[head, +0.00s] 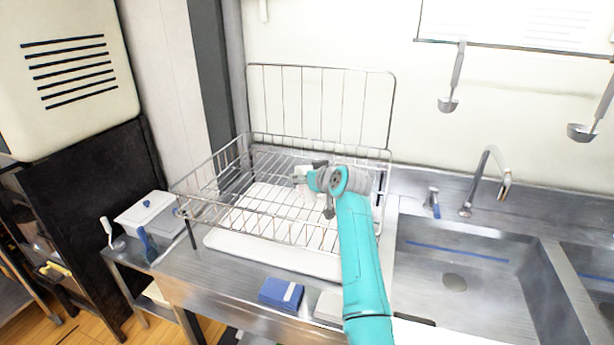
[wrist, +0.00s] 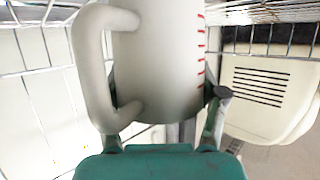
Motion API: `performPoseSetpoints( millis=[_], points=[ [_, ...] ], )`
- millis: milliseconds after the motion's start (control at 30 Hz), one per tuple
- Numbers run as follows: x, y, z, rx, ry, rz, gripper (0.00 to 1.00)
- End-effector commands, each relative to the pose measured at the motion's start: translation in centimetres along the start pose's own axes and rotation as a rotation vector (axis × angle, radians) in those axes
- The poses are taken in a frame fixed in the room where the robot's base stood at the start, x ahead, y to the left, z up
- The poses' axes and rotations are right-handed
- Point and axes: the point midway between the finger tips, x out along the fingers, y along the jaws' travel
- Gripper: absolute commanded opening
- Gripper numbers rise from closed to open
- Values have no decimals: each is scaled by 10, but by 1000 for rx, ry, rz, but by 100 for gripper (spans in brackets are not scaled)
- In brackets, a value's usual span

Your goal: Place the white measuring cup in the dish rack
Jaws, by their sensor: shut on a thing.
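The white measuring cup (wrist: 165,60) fills the top middle of the wrist view, with its handle to the left and red marks on its right side. My gripper (wrist: 165,118) is shut on the cup, a finger on either side of it. In the head view my gripper (head: 305,177) is over the wire dish rack (head: 262,214), within the outline of its rim. The cup is mostly hidden there, with only a small pale part showing. I cannot tell whether the cup touches the rack. Rack wires show on both sides of the cup in the wrist view.
The rack stands on a white drip tray (head: 270,257) on the steel counter. A sink (head: 455,270) with a faucet (head: 490,180) is to the right. A blue box (head: 281,293) lies at the front edge. A white container (head: 148,215) stands left. Ladles (head: 449,103) hang on the wall.

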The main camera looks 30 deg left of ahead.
Motion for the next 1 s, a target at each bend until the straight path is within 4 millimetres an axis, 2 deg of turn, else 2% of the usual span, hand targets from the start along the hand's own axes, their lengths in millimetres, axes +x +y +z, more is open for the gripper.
performPoseSetpoints(
  millis=[200,233,300,333,733,1000],
  points=[
    [1,0,3,0,-1,0,20],
    [1,0,3,0,-1,0,75],
    [1,0,3,0,-1,0,93],
    [1,0,3,0,-1,0,96],
    [-1,0,-1,0,0,0,96],
    [-26,1,1,0,0,1,96]
  ],
)
